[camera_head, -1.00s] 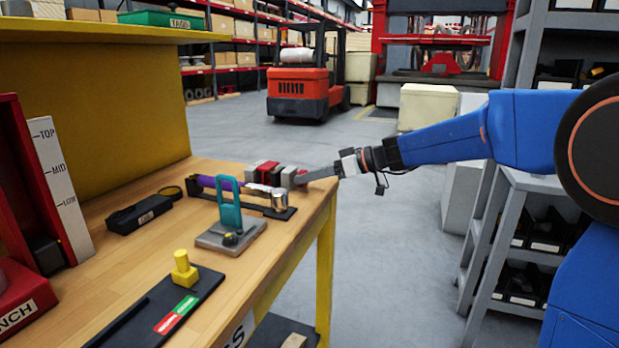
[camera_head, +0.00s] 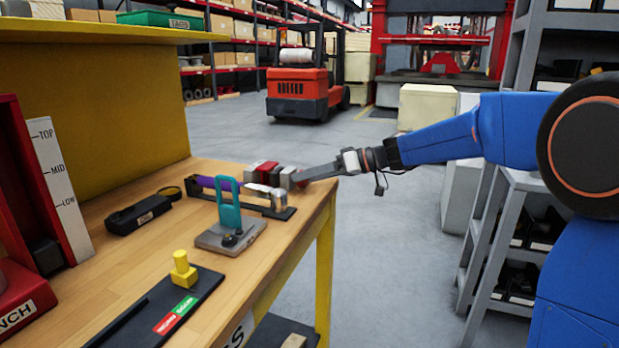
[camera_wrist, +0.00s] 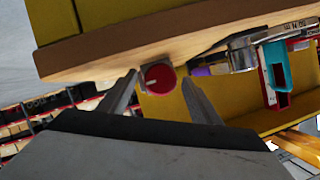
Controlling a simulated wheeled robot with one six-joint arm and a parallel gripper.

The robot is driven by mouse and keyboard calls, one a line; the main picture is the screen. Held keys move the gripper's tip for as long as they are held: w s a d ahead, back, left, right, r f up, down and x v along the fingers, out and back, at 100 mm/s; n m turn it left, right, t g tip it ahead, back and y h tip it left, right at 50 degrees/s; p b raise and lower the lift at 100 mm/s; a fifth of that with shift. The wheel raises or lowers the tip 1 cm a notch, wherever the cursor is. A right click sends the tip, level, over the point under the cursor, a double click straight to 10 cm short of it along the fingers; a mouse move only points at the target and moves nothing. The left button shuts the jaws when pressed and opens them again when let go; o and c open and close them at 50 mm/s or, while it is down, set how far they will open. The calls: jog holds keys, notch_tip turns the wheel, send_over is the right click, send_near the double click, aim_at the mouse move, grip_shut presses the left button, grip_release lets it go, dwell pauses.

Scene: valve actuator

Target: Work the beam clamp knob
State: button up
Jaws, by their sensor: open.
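In the wrist view a round red knob (camera_wrist: 159,77) with a short pale mark sits just below the wooden table edge. It appears to be the task's knob. My gripper (camera_wrist: 161,80) is open, with one finger on each side of the knob. Gaps show between fingers and knob, and I cannot tell whether the tips reach past its face. In the head view my gripper (camera_head: 297,181) is at the far right end of the workbench. I cannot clearly pick out the knob there.
Grey and red blocks (camera_head: 267,172) stand close to my fingers on the workbench (camera_head: 130,255). Nearby are a metal cylinder (camera_head: 279,199), a purple piece (camera_head: 229,184) and a teal handle (camera_head: 230,203) on a grey base. A yellow post (camera_head: 182,270) stands nearer. The floor right of the bench is clear.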

jog(key=v, duration=1.7)
jog(key=shift+s+d+r, duration=0.1)
jog(key=shift+s+d, duration=0.05)
jog(key=s+f+n+t+y, duration=0.3)
jog(key=f+t, duration=0.1)
jog(key=f, duration=0.3)
jog(key=x, duration=1.6)
jog(key=shift+s+a, duration=0.15)
jog(key=shift+a, duration=0.3)
jog(key=c, duration=1)
jog(key=shift+m, duration=1.6)
jog(key=shift+c, duration=0.2)
